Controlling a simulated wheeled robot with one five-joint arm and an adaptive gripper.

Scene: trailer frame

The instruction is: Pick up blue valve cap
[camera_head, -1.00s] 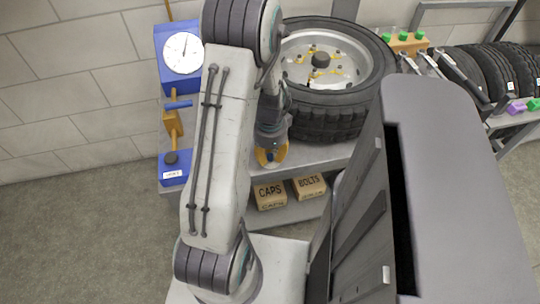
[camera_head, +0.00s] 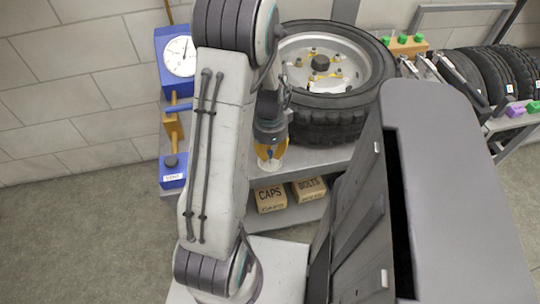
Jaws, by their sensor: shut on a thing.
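My gripper (camera_head: 271,159), with orange fingers, is above the front edge of the grey bench, left of the big tyre. It is shut on the blue valve cap, of which only a tiny blue spot shows between the fingertips. A small pale dish (camera_head: 272,166) is just under the fingertips. My own arm hides part of the bench to the left of the gripper.
A wheel with tyre (camera_head: 335,120) lies on the bench close to the gripper. A blue gauge stand (camera_head: 170,68) is at the left. Boxes marked CAPS (camera_head: 270,197) and BOLTS (camera_head: 309,190) are on the lower shelf. Green-topped pieces stand in a wooden block (camera_head: 407,46).

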